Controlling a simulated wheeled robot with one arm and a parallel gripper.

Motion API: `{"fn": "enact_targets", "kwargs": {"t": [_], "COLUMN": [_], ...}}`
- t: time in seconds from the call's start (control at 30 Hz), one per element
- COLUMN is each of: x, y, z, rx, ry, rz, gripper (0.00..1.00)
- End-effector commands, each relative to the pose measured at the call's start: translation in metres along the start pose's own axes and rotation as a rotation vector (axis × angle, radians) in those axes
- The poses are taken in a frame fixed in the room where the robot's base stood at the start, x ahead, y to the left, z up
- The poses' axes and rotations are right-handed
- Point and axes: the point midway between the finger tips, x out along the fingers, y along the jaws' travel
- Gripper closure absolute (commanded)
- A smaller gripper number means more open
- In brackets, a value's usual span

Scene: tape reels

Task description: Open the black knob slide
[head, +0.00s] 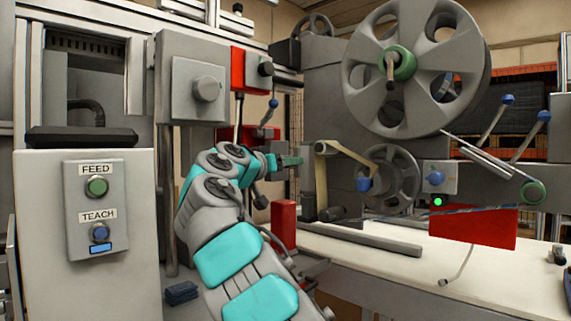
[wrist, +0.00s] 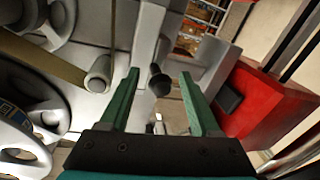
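A black knob (wrist: 159,81) on a short stem shows in the wrist view, between the two green fingers of my gripper (wrist: 159,74) as seen from the wrist. The fingers are apart and nothing is gripped. I cannot tell how far beyond the fingertips the knob is, and neither finger visibly touches it. In the head view my gripper (head: 291,160) reaches away from me, left of the reels. I cannot make out this knob or its slide there.
A large grey reel (head: 417,62) and a smaller reel (head: 392,178) stand to the right. A red block (head: 284,222) is beside my arm. In the wrist view a red box (wrist: 268,105) is close on the right and a pale roller (wrist: 98,74) on the left.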

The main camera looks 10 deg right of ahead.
Motion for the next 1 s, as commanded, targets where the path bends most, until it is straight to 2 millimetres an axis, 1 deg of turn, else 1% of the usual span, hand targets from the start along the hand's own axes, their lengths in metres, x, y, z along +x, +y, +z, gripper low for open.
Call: {"fn": "enact_targets", "kwargs": {"t": [0.03,0.07,0.5,0.57,1.0], "x": [-0.0001,-0.0001,-0.0002,-0.0002,-0.0002], "y": [-0.0001,-0.0001,-0.0002,-0.0002,-0.0003], "z": [0.0001,0.0002,0.0002,0.0002,0.0003], "rx": [0.0,0.0,0.0,0.0,0.0], "ry": [0.0,0.0,0.0,0.0,-0.001], "rz": [0.0,0.0,0.0,0.0,0.0], "gripper": [0.41,0.44,0.94,1.0,1.0]}}
